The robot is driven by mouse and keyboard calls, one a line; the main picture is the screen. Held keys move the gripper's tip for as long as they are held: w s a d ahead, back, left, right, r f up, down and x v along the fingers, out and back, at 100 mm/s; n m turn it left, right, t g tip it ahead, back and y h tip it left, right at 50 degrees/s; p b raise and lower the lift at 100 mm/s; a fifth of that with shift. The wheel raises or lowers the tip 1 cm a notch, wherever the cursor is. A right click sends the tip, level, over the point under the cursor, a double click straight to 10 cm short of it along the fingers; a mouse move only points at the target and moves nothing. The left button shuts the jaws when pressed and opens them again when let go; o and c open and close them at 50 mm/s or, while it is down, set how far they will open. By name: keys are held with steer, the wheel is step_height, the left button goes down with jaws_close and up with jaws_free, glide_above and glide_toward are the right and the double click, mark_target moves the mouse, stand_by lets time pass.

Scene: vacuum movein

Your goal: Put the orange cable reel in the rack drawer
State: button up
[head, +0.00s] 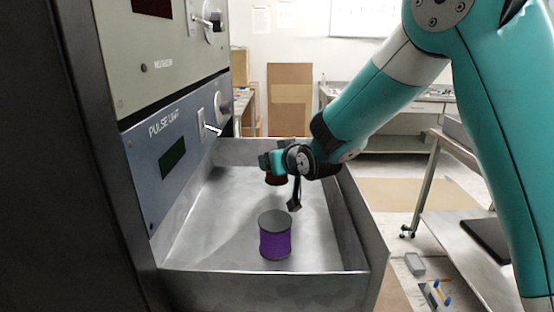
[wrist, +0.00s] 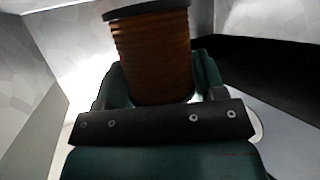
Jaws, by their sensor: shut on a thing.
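The orange cable reel (wrist: 152,55) is brownish orange with a dark end disc and stands between my gripper's fingers in the wrist view. In the head view a small part of the reel (head: 276,180) shows below my gripper (head: 272,163), and the rest is hidden. My gripper is shut on the reel, over the inside of the open rack drawer (head: 262,288). The drawer is a pulled-out grey metal tray below the PULSE UNIT panel. I cannot tell whether the reel touches the drawer floor.
A purple reel (head: 275,238) with dark end discs stands upright in the drawer's front part, near my gripper. The rack's PULSE UNIT panel (head: 175,150) rises at the left. A bench (head: 465,235) stands at the right. Drawer floor is clear left of the purple reel.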

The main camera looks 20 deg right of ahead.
steer(key=shift+f+b, duration=0.45)
steer(key=shift+b, duration=0.1)
steer(key=shift+f, duration=0.2)
steer(key=shift+r, duration=0.1)
steer(key=o, duration=1)
steer(key=shift+r, duration=0.3)
steer(key=shift+r+p, duration=0.55)
steer(key=shift+p, duration=0.25)
steer(key=b+v, duration=0.2)
steer(key=v, duration=0.5)
steer(key=shift+s+f, duration=0.2)
steer(key=shift+s, duration=0.1)
